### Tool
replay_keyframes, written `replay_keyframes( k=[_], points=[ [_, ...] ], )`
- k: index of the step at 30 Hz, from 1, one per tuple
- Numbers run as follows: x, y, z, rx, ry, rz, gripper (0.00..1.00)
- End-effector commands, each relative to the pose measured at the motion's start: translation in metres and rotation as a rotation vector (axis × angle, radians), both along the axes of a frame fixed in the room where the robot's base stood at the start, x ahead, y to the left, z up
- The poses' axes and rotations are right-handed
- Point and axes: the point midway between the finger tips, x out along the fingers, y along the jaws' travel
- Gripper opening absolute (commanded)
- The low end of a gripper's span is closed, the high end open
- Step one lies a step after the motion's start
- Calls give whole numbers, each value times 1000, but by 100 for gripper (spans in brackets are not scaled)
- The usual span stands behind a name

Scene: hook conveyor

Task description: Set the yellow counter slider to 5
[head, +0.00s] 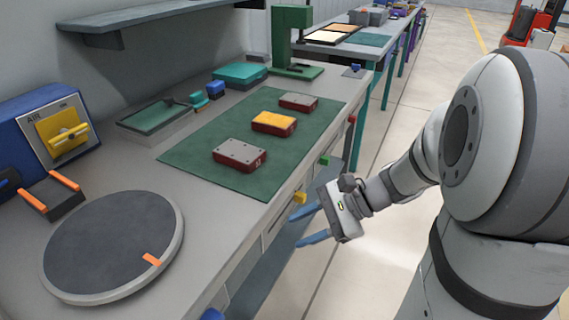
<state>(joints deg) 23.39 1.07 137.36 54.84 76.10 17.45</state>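The yellow slider (300,197) is a small yellow knob on the front face of the near workbench (206,230), just below the top edge. Any scale or number beside it is too small to read. My gripper (298,229) has two blue fingers spread apart, with nothing between them. It is in front of the bench face, a little below the yellow knob in the picture. The upper finger appears close under the knob; I cannot tell how far apart they are in depth.
A green knob (324,160), a red knob (351,118) and a blue knob (212,314) sit along the same front. A green mat (195,157) holds small boxes. A round turntable (115,240) is at the near left. Floor (385,240) is clear right of the bench.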

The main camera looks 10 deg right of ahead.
Motion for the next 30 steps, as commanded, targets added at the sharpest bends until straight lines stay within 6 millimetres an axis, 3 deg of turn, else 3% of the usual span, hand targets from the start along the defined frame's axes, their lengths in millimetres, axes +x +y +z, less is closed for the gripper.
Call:
replay_keyframes(
  k=[1,3,9,13,17,30],
  points=[
    [18,-11,-33,114,52,-116,40],
    [42,-26,-46,264,102,-256,40],
    [88,-78,-69,577,162,-533,40],
    [101,-98,-73,668,168,-610,40],
    [108,-96,-72,692,168,-628,40],
    [144,-45,-72,688,168,-626,40]
  ],
)
